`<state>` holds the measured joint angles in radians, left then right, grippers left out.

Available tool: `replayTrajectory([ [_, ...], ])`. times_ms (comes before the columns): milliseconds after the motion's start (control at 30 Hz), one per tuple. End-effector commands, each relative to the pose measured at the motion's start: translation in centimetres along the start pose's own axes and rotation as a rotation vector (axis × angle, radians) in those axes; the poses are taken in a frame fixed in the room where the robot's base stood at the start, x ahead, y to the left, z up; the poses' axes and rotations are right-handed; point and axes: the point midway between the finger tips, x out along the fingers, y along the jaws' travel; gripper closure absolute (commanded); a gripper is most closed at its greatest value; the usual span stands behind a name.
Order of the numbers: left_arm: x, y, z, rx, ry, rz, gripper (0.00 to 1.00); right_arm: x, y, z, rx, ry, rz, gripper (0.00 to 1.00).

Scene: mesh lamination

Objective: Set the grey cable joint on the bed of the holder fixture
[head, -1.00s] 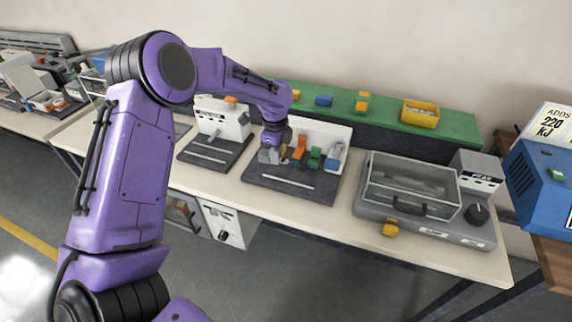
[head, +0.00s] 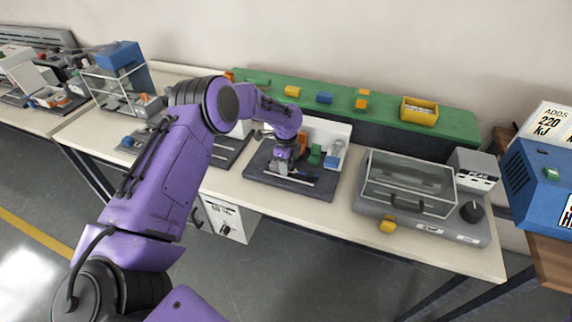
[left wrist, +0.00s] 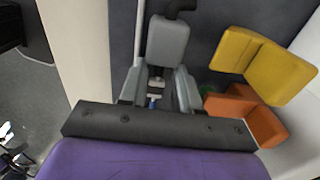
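A grey block with a dark stub (left wrist: 168,40), which looks like the grey cable joint, shows just beyond my left fingertips in the left wrist view. My left gripper (left wrist: 158,88) has its two grey fingers apart there, with small pale and blue bits between them. Whether the fingers grip the block is unclear. In the head view my left gripper (head: 281,167) is low over the front of a dark base board (head: 318,193), by a pale strip (head: 300,180). I cannot make out which part is the holder fixture's bed. My right gripper is not in view.
A yellow block (left wrist: 265,62) and an orange block (left wrist: 245,112) are right of my left fingers. Green (head: 315,155) and blue-white (head: 334,154) pieces stand along the board's back. A clear-lidded machine (head: 425,215) is to the right. A green shelf (head: 385,112) runs behind.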

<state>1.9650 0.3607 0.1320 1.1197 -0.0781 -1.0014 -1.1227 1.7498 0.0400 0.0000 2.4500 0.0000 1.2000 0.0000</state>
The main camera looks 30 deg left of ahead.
Motion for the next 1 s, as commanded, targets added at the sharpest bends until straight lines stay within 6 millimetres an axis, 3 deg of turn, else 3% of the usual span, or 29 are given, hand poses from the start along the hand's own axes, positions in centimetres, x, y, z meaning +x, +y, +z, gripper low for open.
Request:
replayTrajectory([
  [433,0.0,0.2,0.0,0.001,-0.001,0.006,0.62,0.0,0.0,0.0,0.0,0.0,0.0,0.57],
  [567,-0.8,0.1,0.0,0.002,0.0,0.004,0.62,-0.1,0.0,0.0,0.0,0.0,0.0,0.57],
  [1000,-10.8,0.0,0.0,0.0,0.001,0.001,0.62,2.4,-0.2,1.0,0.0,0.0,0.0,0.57],
])
